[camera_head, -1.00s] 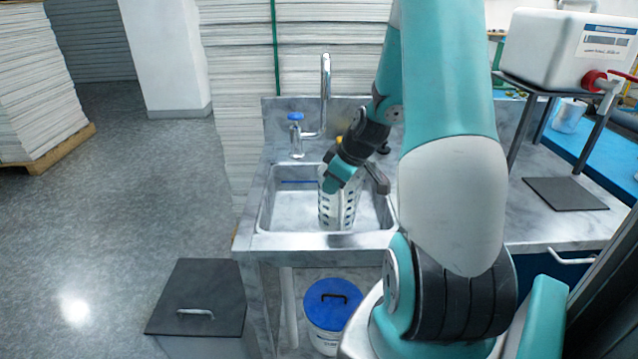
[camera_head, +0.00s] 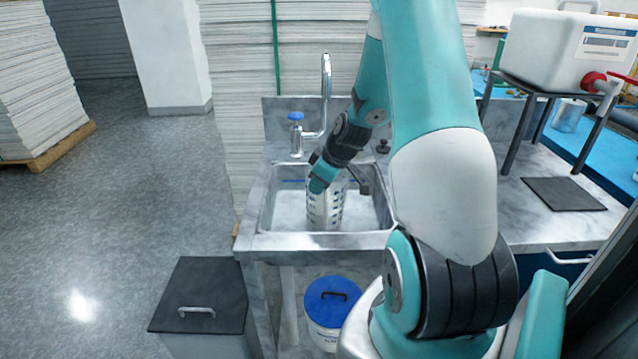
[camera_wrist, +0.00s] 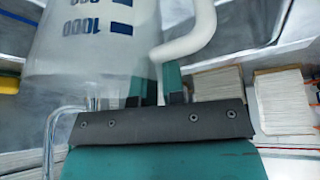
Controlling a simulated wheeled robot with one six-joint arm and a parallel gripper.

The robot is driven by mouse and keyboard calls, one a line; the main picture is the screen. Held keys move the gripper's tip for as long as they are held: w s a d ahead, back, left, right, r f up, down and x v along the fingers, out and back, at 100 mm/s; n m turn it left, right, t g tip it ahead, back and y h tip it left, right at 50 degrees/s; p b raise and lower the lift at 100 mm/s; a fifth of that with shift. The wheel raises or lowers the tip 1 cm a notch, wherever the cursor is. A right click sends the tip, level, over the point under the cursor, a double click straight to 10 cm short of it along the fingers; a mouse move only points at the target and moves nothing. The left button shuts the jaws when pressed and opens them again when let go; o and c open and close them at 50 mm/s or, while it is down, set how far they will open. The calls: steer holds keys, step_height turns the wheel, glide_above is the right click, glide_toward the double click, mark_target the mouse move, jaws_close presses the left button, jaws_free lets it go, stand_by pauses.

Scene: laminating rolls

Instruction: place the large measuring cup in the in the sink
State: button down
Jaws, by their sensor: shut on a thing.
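The large measuring cup (camera_head: 325,210) is clear with dark blue scale marks. It stands roughly upright within the sink basin (camera_head: 290,222) in the head view; whether its base touches the bottom I cannot tell. In the wrist view the cup (camera_wrist: 95,50) shows a 1000 mark and a pale handle (camera_wrist: 200,28). My gripper (camera_wrist: 170,88) is shut on the cup near the handle; the dark gripper body hides part of the hold. In the head view my gripper (camera_head: 352,183) is at the cup's upper part, above the basin.
A tall metal faucet (camera_head: 326,95) and a blue-topped dispenser (camera_head: 296,130) stand behind the basin. A white container (camera_head: 570,50) on a dark stand is at the right. A blue-lidded bucket (camera_head: 333,305) is under the counter. A dark-lidded bin (camera_head: 200,295) stands at the front left.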

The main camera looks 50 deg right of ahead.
steer(key=c, duration=1.2)
jaws_free()
steer(key=v, duration=1.2)
steer(key=a+r+n+g+y, duration=0.1)
steer(key=a+r, duration=0.1)
steer(key=a, duration=1)
steer(key=a+r+n+g+y, duration=0.1)
steer(key=a+r+y, duration=0.15)
steer(key=a, duration=0.95)
steer(key=s+a+r+n+g, duration=0.2)
steer(key=s+a+g, duration=0.1)
steer(key=s+a, duration=1)
steer(key=shift+s+a+r, duration=0.25)
steer(key=shift+s+a, duration=0.1)
steer(key=shift+a, duration=0.45)
